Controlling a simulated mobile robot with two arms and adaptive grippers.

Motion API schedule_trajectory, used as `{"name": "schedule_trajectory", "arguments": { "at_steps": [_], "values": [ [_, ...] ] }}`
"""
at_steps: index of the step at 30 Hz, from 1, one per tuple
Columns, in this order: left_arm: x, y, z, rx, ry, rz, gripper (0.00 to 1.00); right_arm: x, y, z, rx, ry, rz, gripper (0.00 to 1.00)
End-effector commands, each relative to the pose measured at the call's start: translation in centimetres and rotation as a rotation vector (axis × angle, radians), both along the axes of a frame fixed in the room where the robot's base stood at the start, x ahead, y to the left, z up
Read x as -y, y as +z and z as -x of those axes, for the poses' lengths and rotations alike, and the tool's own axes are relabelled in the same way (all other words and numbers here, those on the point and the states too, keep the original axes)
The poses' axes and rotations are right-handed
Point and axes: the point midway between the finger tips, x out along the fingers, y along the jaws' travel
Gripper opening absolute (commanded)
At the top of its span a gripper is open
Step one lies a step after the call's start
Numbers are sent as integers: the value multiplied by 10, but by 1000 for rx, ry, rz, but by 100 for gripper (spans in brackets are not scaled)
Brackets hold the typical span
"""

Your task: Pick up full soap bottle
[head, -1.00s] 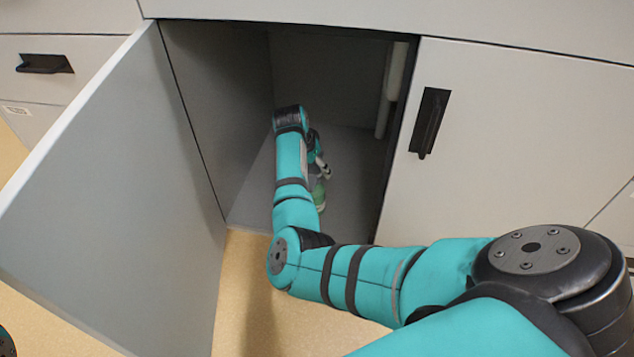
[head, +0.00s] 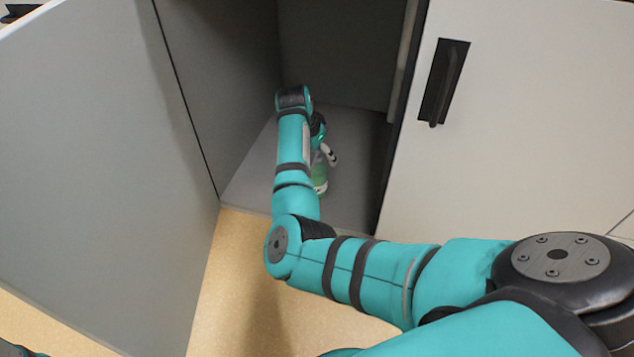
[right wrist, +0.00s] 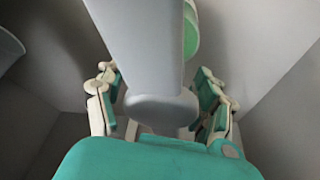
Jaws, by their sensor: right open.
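The soap bottle (head: 320,181), pale with green in it, stands on the floor of the open cabinet, partly hidden behind my right forearm in the head view. My right gripper (head: 327,153) is inside the cabinet at the bottle's upper part. In the right wrist view my right gripper (right wrist: 160,98) is open, its fingers apart to left and right. A pale grey part (right wrist: 150,55), apparently the bottle's top, reaches down between them, with green (right wrist: 190,35) behind it. I cannot tell whether either finger touches it. My left gripper is out of view.
The open cabinet door (head: 90,150) stands at the left. A closed door (head: 520,120) with a dark handle (head: 443,83) is at the right. A pale vertical pipe (head: 408,50) runs near the opening's right side. The cabinet floor (head: 355,150) right of the bottle is clear.

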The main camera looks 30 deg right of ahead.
Motion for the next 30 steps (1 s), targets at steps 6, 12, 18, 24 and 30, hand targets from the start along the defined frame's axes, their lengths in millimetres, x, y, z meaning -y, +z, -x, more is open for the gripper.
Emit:
{"name": "schedule_trajectory", "arguments": {
  "at_steps": [6,12,18,24,30],
  "values": [
    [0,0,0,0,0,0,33,0,0,0,0,0,0,46],
    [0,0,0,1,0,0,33,0,0,0,0,0,0,20],
    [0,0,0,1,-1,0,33,0,-1,1,-2,0,0,0],
    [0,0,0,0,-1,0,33,0,-1,1,-4,0,-1,0],
    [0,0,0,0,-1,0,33,0,-1,1,-4,0,-1,0]
  ]
}}
